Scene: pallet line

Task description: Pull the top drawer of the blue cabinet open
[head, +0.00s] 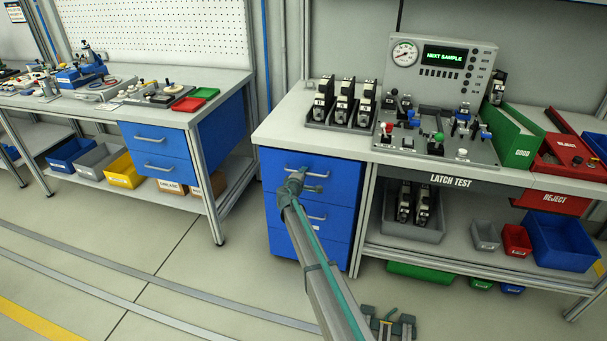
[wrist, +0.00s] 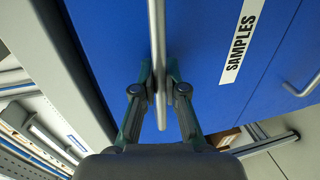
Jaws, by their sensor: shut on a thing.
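The blue cabinet (head: 283,224) stands under the left end of the latch test bench. Its top drawer (head: 343,172) looks flush with the cabinet front, with no clear gap in the head view. The top drawer's bar handle (head: 318,170) also runs down the middle of the wrist view (wrist: 156,40). My gripper (head: 297,175) is at the left part of this handle. In the wrist view my gripper (wrist: 160,85) has one finger on each side of the bar, shut on it. A white SAMPLES label (wrist: 241,40) is on the blue front beside the handle.
A lower drawer handle (head: 317,217) is below. The bench above holds a test panel (head: 445,68) and a rack of black-and-white devices (head: 343,103). Another blue-drawer bench (head: 157,150) stands left across an aisle. The floor (head: 190,270) before the cabinet looks clear apart from flat rails.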

